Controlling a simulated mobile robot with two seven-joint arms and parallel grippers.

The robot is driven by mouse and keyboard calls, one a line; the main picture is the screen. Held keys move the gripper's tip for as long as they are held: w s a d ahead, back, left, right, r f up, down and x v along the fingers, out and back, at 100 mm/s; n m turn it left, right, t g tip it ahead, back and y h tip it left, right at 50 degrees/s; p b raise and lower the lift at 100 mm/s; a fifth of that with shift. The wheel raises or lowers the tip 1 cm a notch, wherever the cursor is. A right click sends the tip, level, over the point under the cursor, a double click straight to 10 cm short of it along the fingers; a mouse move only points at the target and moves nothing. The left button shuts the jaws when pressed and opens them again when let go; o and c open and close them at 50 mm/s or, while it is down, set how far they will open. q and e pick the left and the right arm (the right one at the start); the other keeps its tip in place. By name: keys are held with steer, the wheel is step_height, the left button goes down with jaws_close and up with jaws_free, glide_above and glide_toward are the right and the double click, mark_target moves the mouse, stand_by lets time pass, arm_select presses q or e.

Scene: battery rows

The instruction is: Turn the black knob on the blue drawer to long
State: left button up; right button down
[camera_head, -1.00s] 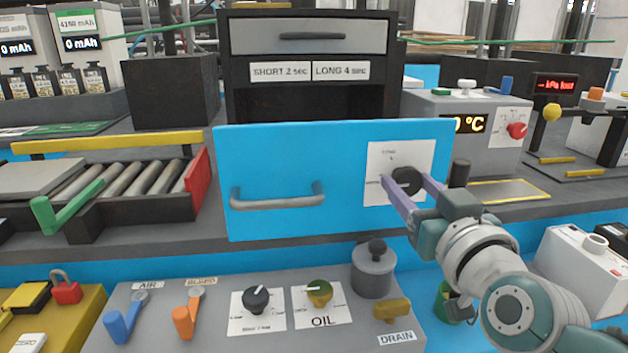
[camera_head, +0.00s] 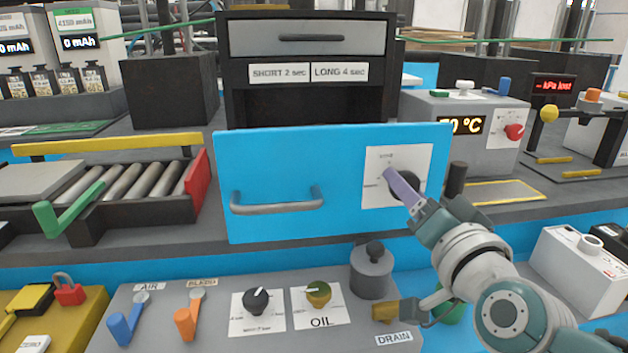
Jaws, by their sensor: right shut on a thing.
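The blue drawer (camera_head: 270,165) has a grey bar handle (camera_head: 277,203) and, at its right, a white plate (camera_head: 418,158) with small print too blurred to read in full. The black knob (camera_head: 411,184) sits on this plate, partly hidden behind my fingers. My right gripper (camera_head: 398,183) comes from the lower right and is shut on the knob, its lilac fingers now tilted and lined up one in front of the other. My left gripper is not in view.
A black cabinet (camera_head: 238,98) with signs "SHORT 2 sec" and "LONG 4 sec" stands behind the drawer.

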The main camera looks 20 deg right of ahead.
steer(key=shift+m, duration=2)
steer(key=shift+c, duration=1.3)
jaws_free()
steer(key=v, duration=1)
steer(key=shift+p, duration=0.45)
steer(key=shift+d, duration=0.1)
